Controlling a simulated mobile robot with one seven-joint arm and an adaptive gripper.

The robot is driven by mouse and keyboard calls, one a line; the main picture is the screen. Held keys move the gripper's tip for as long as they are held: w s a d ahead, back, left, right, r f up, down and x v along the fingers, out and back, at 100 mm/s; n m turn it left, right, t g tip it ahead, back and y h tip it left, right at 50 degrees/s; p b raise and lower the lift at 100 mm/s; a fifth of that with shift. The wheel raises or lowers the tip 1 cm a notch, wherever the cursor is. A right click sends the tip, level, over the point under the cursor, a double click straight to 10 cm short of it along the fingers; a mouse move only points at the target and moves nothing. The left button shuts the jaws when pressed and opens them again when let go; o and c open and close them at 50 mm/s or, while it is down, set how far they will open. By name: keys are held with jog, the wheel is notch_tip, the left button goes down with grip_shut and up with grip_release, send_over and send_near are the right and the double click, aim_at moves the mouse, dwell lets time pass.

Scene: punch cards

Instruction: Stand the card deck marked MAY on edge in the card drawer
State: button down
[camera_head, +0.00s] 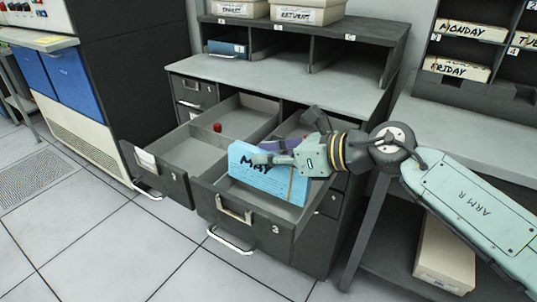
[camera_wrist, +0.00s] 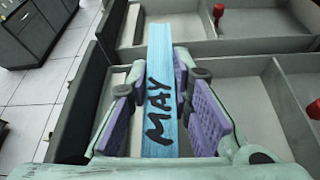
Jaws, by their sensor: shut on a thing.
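The blue card deck marked MAY (camera_head: 262,184) is upright on edge, its lettered side facing the head camera. In the wrist view the deck (camera_wrist: 160,98) runs between the purple pads of my gripper (camera_wrist: 161,92), with MAY on its narrow top face.
Another open drawer (camera_head: 160,176) stands at the left, with a divider and a red knob (camera_head: 217,127). The cabinet top (camera_head: 270,75) has cubbies behind it, one with a blue deck (camera_head: 227,48). A rack with MONDAY (camera_head: 470,31) and FRIDAY boxes stands at the right.

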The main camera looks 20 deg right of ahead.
aim_at(268, 170)
jog(key=shift+f+b, duration=1.9)
jog(key=shift+b, duration=0.15)
jog(key=c, duration=1.4)
grip_release()
jog(key=shift+o, duration=0.2)
notch_tip(268, 170, up, 10)
